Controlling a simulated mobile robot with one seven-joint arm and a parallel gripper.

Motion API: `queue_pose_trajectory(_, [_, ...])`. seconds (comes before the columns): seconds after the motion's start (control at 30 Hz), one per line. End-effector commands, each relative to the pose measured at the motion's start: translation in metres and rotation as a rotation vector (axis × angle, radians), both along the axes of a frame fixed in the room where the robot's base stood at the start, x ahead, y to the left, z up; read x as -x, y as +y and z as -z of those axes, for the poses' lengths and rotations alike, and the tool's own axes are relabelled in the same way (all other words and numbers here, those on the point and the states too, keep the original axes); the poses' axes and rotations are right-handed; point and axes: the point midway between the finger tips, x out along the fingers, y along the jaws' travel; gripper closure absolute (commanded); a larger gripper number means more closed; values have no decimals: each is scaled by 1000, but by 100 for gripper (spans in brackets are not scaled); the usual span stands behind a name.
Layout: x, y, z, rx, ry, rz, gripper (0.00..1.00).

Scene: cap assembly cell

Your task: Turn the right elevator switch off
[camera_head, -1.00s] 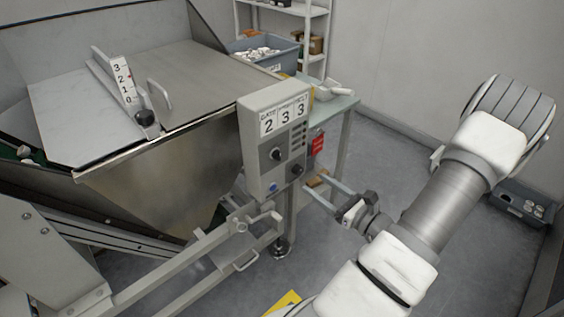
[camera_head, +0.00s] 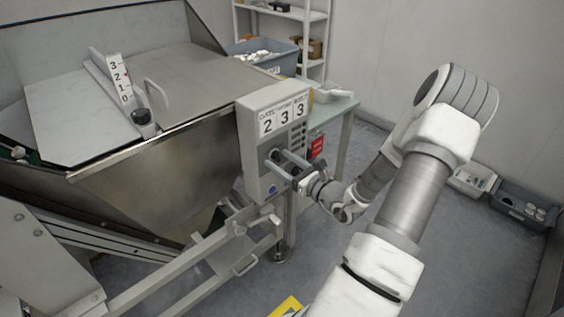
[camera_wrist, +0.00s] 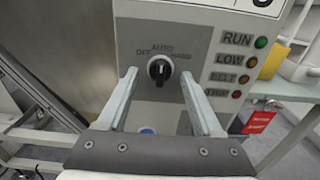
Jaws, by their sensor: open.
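The grey control box (camera_head: 252,130) stands on the front of the hopper. In the wrist view, a black rotary switch (camera_wrist: 159,69) is on its face, with OFF at upper left and AUTO above; the right-hand label is partly hidden. Its white mark stands about upright, near AUTO. My gripper (camera_wrist: 158,76) is open, its fingertips either side of this switch with gaps. In the head view, my gripper (camera_head: 276,158) reaches the box face from the right.
Indicator lamps RUN (camera_wrist: 261,42), LOW, BELT and another line the box's right side. A blue button (camera_wrist: 147,131) is partly hidden below. A red tag (camera_head: 317,148) hangs beside the box, near a green table (camera_head: 340,103). Steel rails (camera_head: 190,262) run below.

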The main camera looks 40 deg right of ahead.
Motion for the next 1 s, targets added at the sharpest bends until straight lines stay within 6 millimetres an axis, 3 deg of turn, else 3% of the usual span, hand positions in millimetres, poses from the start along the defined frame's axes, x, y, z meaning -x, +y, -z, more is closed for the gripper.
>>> queue_pose_trajectory(0.1, [0, 0, 0, 0, 0, 0, 36])
queue_pose_trajectory(0.47, [1, 0, 0, 0, 0, 0, 100])
queue_pose_trajectory(1.0, [0, 0, 1, 114, -9, -2, 100])
